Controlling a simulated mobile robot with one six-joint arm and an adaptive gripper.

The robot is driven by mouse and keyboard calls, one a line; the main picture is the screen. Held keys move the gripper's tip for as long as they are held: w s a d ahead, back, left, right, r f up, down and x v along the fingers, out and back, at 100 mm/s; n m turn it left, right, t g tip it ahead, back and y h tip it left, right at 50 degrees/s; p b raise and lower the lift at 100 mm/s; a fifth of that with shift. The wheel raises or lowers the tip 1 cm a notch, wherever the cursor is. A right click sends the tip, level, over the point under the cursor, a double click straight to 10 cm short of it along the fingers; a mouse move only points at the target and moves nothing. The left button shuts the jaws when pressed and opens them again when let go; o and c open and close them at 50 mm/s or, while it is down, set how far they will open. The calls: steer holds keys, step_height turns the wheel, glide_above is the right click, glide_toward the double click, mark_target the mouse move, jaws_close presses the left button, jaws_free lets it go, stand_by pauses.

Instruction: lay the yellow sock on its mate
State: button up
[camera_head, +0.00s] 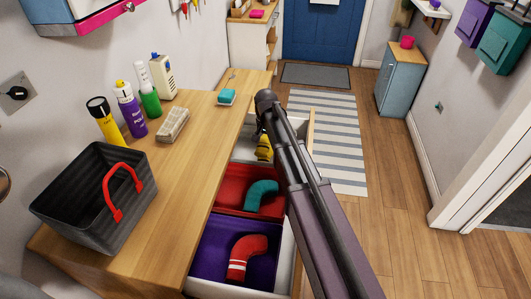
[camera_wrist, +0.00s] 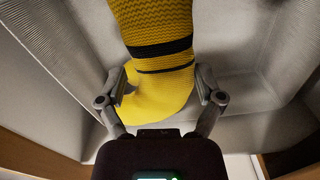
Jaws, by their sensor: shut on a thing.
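The yellow sock (camera_wrist: 152,60) has black stripes and fills the middle of the wrist view. My gripper (camera_wrist: 161,90) is shut on it near its lower, bent end, with one finger on each side. In the head view the sock (camera_head: 264,147) shows only partly beside my arm, in the far, pale grey compartment (camera_head: 245,155) of an open drawer. My arm hides my gripper and much of that compartment there. I cannot make out a second yellow sock in either view.
A teal sock (camera_head: 262,195) lies in the red compartment (camera_head: 229,203). A red sock (camera_head: 247,256) with white stripes lies in the purple compartment (camera_head: 209,249). The wooden counter (camera_head: 183,170) left of the drawer holds a dark basket (camera_head: 82,200) and several bottles; its middle is clear.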

mark_target(266, 141)
steer(key=shift+f, duration=0.1)
stand_by(0.3)
steer(key=shift+f+b, duration=1.85)
steer(key=shift+b, duration=0.05)
steer(key=shift+f+b, duration=0.3)
steer(key=shift+f, duration=0.2)
steer(key=o, duration=0.7)
steer(key=shift+c, duration=0.2)
steer(key=shift+r, duration=0.15)
step_height(266, 141, up, 13)
steer(key=p, duration=1.2)
steer(key=shift+p, duration=0.35)
